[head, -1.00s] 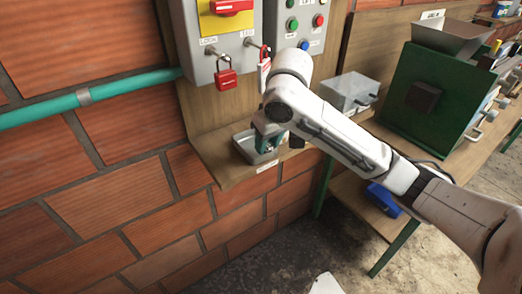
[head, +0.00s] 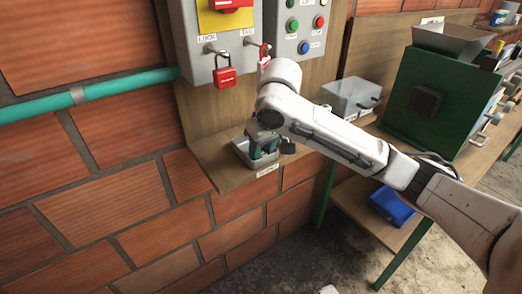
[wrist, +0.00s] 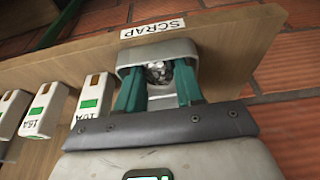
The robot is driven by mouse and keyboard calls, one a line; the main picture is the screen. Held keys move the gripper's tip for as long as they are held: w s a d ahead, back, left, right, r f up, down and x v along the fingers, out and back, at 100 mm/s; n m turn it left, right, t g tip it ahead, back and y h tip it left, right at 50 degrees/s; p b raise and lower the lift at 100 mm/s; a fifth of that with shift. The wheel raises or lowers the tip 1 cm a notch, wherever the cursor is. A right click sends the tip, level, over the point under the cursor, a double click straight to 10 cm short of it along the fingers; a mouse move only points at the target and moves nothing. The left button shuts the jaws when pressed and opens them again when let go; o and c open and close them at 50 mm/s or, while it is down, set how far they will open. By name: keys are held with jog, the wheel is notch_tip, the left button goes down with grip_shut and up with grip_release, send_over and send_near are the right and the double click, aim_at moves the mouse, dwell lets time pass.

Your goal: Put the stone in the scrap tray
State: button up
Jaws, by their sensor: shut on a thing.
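My gripper (head: 262,154) has teal fingers and points down at the scrap tray. In the wrist view my gripper (wrist: 159,84) is shut on the stone (wrist: 158,72), a speckled grey lump between the fingertips. The scrap tray (head: 240,151) is a small grey metal tray on the wooden shelf. In the wrist view its rim (wrist: 160,50) shows behind the stone, and the fingertips are within its outline. The stone is hidden in the head view. I cannot tell whether it touches the tray floor.
The SCRAP label (wrist: 152,30) is on the shelf edge by the tray. White blocks marked 16A (wrist: 42,112) and 10A (wrist: 92,97) stand beside the tray. A red padlock (head: 224,76) hangs above. A grey metal box (head: 350,96) and a green machine (head: 435,100) stand right.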

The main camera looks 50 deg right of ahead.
jog(key=shift+f, duration=0.3)
jog(key=o, duration=0.9)
jog(key=shift+c, duration=0.2)
jog(key=shift+r, duration=0.1)
jog(key=shift+r+p, duration=0.3)
jog(key=shift+r, duration=0.15)
jog(key=p+v, duration=1)
jog(key=v, duration=0.1)
jog(key=shift+s+r, duration=0.25)
jog(key=shift+a, duration=0.1)
